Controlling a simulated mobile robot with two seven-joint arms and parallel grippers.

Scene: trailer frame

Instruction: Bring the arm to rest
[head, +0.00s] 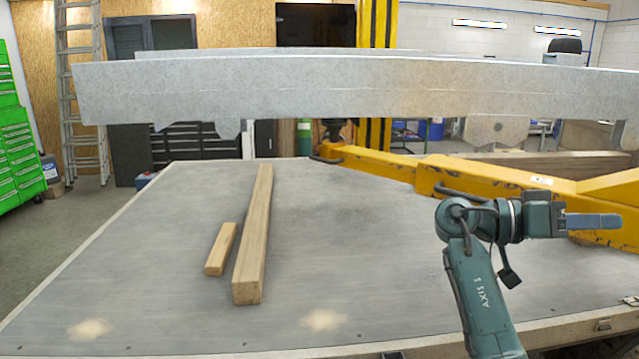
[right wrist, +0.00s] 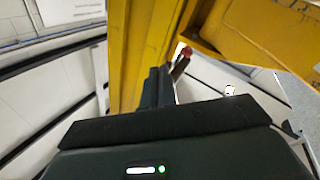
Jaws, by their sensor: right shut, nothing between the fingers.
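My right arm comes in from the bottom right of the head view, bent at its elbow. My right gripper (head: 594,221) points to the right, in front of the yellow lift arm (head: 520,185). Its fingers are shut with nothing between them. In the right wrist view the closed fingers (right wrist: 157,88) show ahead of the dark gripper body, with a yellow post (right wrist: 145,45) beyond them. My left gripper is in neither view.
A long grey steel beam (head: 300,90) spans the head view above the grey table (head: 370,250). A long wooden beam (head: 255,225) and a short wooden block (head: 221,248) lie on the table. The table's middle is clear. A green tool cabinet (head: 18,150) stands at left.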

